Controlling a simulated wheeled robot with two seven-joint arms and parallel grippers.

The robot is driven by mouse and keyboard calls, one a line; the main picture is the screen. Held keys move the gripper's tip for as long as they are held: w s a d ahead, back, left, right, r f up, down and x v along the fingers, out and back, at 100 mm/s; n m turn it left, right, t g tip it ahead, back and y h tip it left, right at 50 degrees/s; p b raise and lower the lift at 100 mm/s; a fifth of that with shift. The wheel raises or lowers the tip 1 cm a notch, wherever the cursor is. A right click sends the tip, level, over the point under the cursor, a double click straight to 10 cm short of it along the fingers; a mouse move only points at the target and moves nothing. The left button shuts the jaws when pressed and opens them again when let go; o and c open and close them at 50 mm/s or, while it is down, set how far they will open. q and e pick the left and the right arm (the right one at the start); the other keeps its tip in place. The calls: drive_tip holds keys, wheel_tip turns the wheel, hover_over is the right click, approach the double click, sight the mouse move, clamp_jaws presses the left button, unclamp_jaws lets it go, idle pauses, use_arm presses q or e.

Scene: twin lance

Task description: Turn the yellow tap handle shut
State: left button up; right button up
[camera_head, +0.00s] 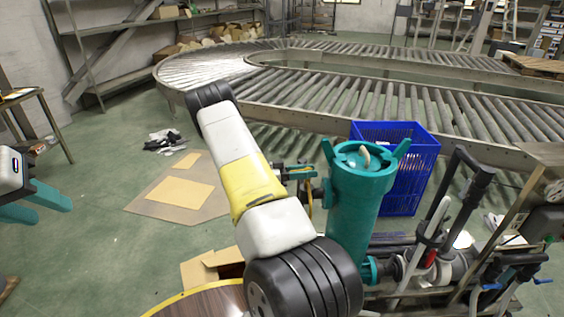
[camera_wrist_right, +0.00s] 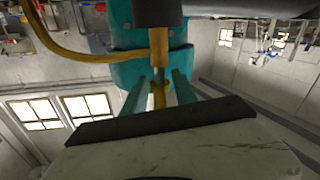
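The yellow tap handle (camera_wrist_right: 158,96) shows in the right wrist view, below a yellow fitting on the teal cylinder (camera_wrist_right: 125,70). My right gripper (camera_wrist_right: 160,78) is open, with one teal finger on each side of the handle and gaps visible at both sides. In the head view the upright teal cylinder (camera_head: 355,205) stands right of my right arm, which hides most of the tap area. Small teal parts and a thin yellow piece (camera_head: 309,195) show beside it. My left gripper (camera_head: 40,205) is open and empty at the far left edge.
A blue crate (camera_head: 400,165) stands behind the cylinder. Black pipes and fittings (camera_head: 440,240) crowd the right. A roller conveyor (camera_head: 400,100) runs behind. Flat cardboard (camera_head: 180,190) lies on the floor left of my arm; the green floor beyond is mostly free.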

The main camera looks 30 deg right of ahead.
clamp_jaws()
drive_tip(key=shift+m+g+y, duration=0.6)
drive_tip(key=shift+m+g, duration=0.3)
drive_tip(key=shift+g, duration=0.4)
drive_tip(key=shift+o, duration=0.4)
unclamp_jaws()
drive_tip(key=shift+a, duration=0.1)
drive_tip(key=v, duration=0.7)
drive_tip(key=shift+w+a, duration=0.15)
drive_tip(key=shift+a, duration=0.1)
